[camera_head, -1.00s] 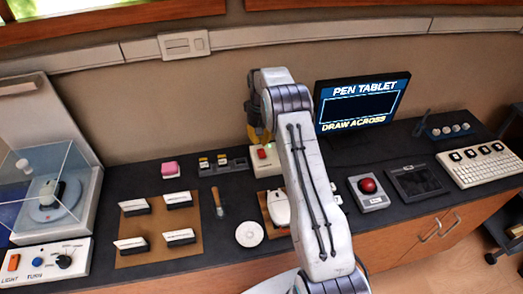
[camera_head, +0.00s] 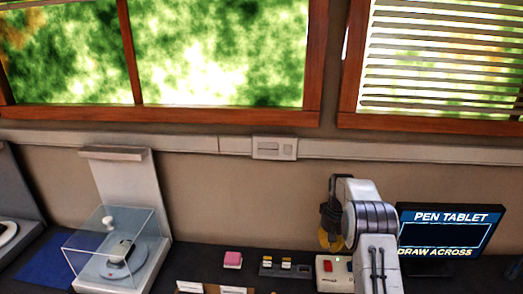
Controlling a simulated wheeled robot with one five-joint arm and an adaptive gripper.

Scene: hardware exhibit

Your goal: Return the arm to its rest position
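My arm (camera_head: 377,240) rises from the bottom edge, right of centre, and bends over at the top. My gripper (camera_head: 330,243), dark and yellow, hangs down at the left of the bend. It is above and just behind the white box with a red button (camera_head: 335,272) in the picture. Its fingers are small and partly turned away, so I cannot tell whether they are open or shut. No held object shows. The lower arm is cut off by the bottom edge.
A screen reading "PEN TABLET" (camera_head: 445,232) stands close right of my arm. A clear case (camera_head: 118,245) is further left. Windows fill the top.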

